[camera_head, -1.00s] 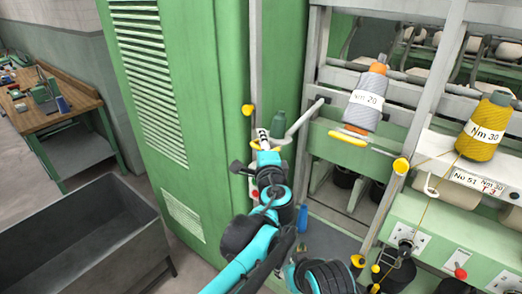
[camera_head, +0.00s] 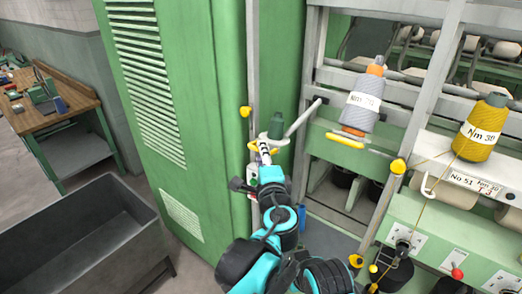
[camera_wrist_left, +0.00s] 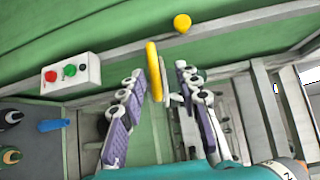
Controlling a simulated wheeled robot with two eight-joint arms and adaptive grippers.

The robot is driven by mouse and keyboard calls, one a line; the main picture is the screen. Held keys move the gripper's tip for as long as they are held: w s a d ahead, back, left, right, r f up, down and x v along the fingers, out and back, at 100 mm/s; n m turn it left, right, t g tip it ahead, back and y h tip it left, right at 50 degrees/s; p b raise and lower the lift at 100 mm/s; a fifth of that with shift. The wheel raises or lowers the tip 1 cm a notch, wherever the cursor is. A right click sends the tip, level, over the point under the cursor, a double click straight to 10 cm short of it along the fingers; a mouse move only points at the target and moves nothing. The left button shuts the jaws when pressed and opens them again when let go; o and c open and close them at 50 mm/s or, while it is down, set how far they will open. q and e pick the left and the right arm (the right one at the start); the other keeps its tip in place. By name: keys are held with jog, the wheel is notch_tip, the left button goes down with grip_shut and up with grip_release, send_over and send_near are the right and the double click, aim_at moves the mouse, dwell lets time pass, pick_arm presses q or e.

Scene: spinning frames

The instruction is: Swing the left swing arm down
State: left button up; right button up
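The left swing arm is a pale grey curved bar (camera_head: 303,118) that slants down left from the machine frame. A green cone (camera_head: 277,125) stands near its lower end. Its yellow handle (camera_head: 254,145) is partly hidden behind my left gripper (camera_head: 264,151). In the left wrist view the yellow handle (camera_wrist_left: 153,70) stands between the spread fingers of my left gripper (camera_wrist_left: 157,80). The fingers are open, with visible gaps on both sides of the handle. Contact cannot be told. My right gripper is not in view.
A second yellow handle (camera_head: 345,141) is under a grey spool (camera_head: 363,100), with a yellow spool (camera_head: 482,128) farther right. A tall green cabinet (camera_head: 170,60) stands close left of my gripper. A button box (camera_wrist_left: 70,73) and a grey bin (camera_head: 80,240) are nearby.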

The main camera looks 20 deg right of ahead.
pick_arm(q)
jog(key=s, duration=0.3)
jog(key=shift+s+a+r+p, duration=0.1)
jog(key=shift+s+a+p, duration=0.15)
jog(key=shift+p, duration=0.05)
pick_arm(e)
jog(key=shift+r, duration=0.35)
